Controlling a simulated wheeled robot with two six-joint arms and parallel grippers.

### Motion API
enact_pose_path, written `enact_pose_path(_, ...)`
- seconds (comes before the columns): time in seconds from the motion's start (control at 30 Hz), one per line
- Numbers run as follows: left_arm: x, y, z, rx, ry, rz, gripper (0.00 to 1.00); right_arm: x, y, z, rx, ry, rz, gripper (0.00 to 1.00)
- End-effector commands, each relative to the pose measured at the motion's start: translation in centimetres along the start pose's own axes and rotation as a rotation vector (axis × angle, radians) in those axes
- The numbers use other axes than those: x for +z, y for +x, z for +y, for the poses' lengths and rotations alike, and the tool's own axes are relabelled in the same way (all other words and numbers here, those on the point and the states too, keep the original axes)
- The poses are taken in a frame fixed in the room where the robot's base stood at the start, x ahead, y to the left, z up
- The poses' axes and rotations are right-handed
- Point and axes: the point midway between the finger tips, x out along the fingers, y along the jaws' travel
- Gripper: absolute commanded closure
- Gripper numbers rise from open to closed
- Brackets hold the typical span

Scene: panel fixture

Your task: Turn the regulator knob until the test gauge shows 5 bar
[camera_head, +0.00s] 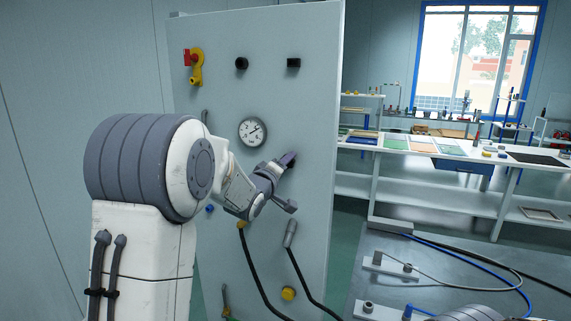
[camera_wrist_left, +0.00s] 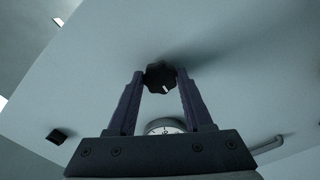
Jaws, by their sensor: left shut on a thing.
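The regulator knob (camera_wrist_left: 158,77) is a dark, lobed knob with a white mark, on the pale panel. My left gripper (camera_wrist_left: 160,73) has one finger on each side of it, shut on it. In the head view my left gripper (camera_head: 288,182) is at the panel, below and right of the test gauge, and the knob is hidden there. The test gauge (camera_head: 252,132) has a white round face and a dark needle, too small to read surely. Its face is partly visible in the left wrist view (camera_wrist_left: 165,127), behind the gripper body. My right gripper is out of view.
Two black hoses hang below my left gripper. A grey bench (camera_head: 400,250) with hoses stands at right.

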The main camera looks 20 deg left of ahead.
Motion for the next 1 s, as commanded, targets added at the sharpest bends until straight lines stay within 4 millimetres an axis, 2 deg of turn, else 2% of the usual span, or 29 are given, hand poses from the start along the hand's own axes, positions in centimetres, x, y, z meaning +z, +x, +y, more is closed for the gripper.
enact_pose_path(0.47, 0.49, -0.03, -0.31, -0.007, -0.013, -0.010, 1.00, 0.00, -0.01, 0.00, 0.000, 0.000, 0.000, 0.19)
enact_pose_path(0.5, 0.49, -0.03, -0.31, -0.007, -0.013, -0.010, 0.42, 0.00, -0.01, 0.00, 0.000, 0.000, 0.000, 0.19)
enact_pose_path(0.57, 0.45, -0.02, -0.30, -0.007, -0.013, -0.009, 0.19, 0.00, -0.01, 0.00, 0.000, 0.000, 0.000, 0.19)
enact_pose_path(0.87, 0.18, -0.05, -0.10, -0.002, -0.013, -0.004, 0.19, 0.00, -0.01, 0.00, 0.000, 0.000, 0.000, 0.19)
enact_pose_path(1.0, 0.16, -1.00, -0.16, -0.002, -0.013, -0.002, 0.19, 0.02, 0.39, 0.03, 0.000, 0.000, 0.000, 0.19)
